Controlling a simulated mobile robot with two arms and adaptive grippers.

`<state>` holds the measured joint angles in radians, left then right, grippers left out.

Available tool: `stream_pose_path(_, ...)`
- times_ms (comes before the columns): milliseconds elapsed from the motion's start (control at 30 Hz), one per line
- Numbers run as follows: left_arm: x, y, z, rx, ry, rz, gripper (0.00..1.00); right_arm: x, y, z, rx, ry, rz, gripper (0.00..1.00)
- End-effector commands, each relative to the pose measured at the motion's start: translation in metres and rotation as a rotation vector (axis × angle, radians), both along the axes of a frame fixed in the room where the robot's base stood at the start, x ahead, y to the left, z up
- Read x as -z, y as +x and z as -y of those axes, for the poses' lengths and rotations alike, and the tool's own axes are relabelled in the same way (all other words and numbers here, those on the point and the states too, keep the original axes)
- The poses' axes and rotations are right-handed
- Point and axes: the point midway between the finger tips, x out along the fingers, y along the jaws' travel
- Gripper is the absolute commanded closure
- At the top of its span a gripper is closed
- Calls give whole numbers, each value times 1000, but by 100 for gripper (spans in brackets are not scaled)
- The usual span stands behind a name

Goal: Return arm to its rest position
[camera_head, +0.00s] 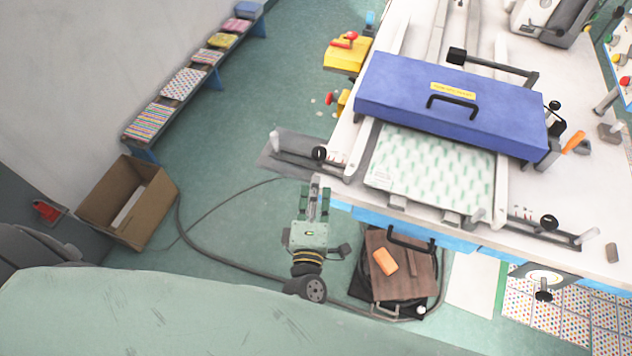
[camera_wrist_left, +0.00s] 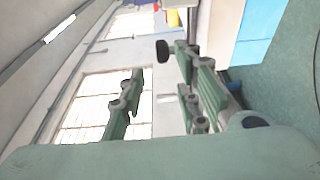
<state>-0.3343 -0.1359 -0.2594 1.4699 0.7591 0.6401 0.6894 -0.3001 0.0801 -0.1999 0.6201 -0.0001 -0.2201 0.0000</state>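My left gripper (camera_head: 314,192) is in the middle of the head view, by the front left edge of the white table (camera_head: 388,215). Its fingers point up the picture toward that edge. In the left wrist view the two green-padded fingers (camera_wrist_left: 160,68) stand apart with nothing between them. I cannot tell from the head view whether it touches the table. My right gripper does not show in either view.
A blue lidded press (camera_head: 410,90) with a patterned sheet (camera_head: 405,170) stands on the table. A wooden stool (camera_head: 412,272) bearing an orange block (camera_head: 385,261) is right of my gripper.

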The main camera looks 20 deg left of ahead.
Motion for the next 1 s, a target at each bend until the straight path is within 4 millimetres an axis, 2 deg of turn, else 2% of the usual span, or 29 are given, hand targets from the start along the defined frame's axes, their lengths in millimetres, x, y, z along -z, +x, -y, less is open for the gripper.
stream_pose_path(467,1,0,0,1,1,-1,70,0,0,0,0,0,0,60)
stream_pose_path(567,14,-2,4,24,32,-29,70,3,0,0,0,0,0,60)
stream_pose_path(667,52,-8,14,97,133,-112,70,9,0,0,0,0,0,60)
stream_pose_path(767,115,-25,27,223,299,-248,70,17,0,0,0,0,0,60)
stream_pose_path(800,143,-36,31,283,374,-309,70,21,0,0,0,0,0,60)
stream_pose_path(867,186,-54,35,374,485,-401,70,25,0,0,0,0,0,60)
stream_pose_path(900,213,-69,36,436,556,-459,70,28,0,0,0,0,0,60)
stream_pose_path(1000,278,-111,32,592,721,-603,70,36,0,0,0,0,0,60)
